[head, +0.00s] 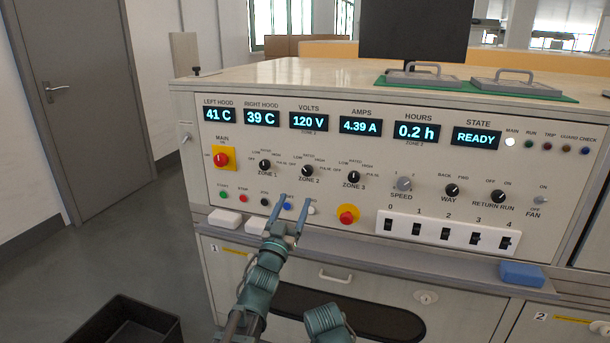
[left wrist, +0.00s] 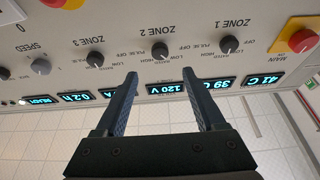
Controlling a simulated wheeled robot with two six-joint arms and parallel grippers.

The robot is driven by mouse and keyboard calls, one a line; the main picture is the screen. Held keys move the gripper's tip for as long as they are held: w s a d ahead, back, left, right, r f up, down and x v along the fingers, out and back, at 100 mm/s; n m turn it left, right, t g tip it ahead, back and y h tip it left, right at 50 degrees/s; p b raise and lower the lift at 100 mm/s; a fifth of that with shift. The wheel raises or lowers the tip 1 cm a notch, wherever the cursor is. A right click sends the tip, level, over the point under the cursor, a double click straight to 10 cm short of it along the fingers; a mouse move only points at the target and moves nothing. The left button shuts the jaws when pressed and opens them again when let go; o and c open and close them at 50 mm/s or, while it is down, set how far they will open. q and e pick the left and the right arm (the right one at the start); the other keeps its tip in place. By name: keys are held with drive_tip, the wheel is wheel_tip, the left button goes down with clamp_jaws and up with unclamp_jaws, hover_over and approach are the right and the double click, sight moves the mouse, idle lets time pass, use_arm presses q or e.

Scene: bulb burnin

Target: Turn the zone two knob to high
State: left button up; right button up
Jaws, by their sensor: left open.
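The zone two knob (head: 306,170) is a small black knob on the pale control panel, below the volts display. Its labels run off, low, rated, high and pulse; its pointer is too small to read surely. In the left wrist view, which shows the panel upside down, the zone two knob (left wrist: 159,51) lies between and beyond the fingertips. My left gripper (head: 295,203) is open and empty, just below the knob in the head view and apart from it. It also shows in the left wrist view (left wrist: 160,76). My right gripper is not in view.
The zone one knob (head: 265,164) and zone three knob (head: 353,177) flank it. A red main switch (head: 221,159), a red button on yellow (head: 348,215) and small push buttons are nearby. A ledge (head: 400,258) with a blue block (head: 521,273) runs below. The state display (head: 476,138) reads READY.

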sight(306, 173)
use_arm(q)
drive_tip(key=p+x, duration=0.3)
drive_tip(key=x, duration=0.7)
drive_tip(key=shift+w, duration=0.2)
clamp_jaws()
